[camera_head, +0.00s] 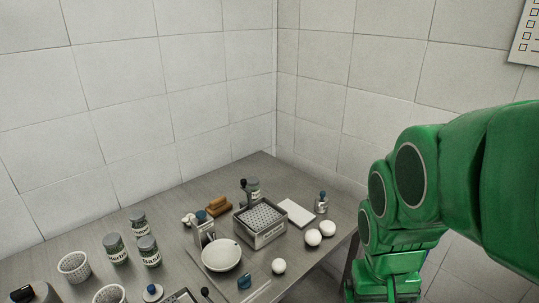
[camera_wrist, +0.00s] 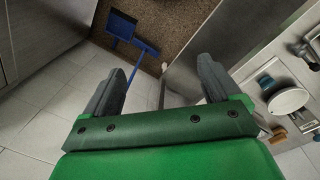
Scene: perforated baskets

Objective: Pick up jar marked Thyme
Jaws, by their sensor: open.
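Several grey-lidded jars with pale labels stand on the metal table. In the head view, one jar (camera_head: 116,249) stands at the left, a second jar (camera_head: 149,252) whose label seems to start with "Ba" is to its right, and a third jar (camera_head: 138,223) is behind them. Another jar (camera_head: 254,188) is partly hidden behind the perforated metal basket. I cannot read Thyme for certain on any label. My gripper (camera_wrist: 162,72) is open and empty in the wrist view, over the floor beside the table, apart from all jars.
The table (camera_head: 185,236) also holds a perforated metal basket (camera_head: 262,240), a white bowl on a scale (camera_head: 221,256), white round items (camera_head: 313,237) and a white perforated cup (camera_head: 74,266). Tiled walls close the back. A blue dustpan (camera_wrist: 121,25) lies on the floor.

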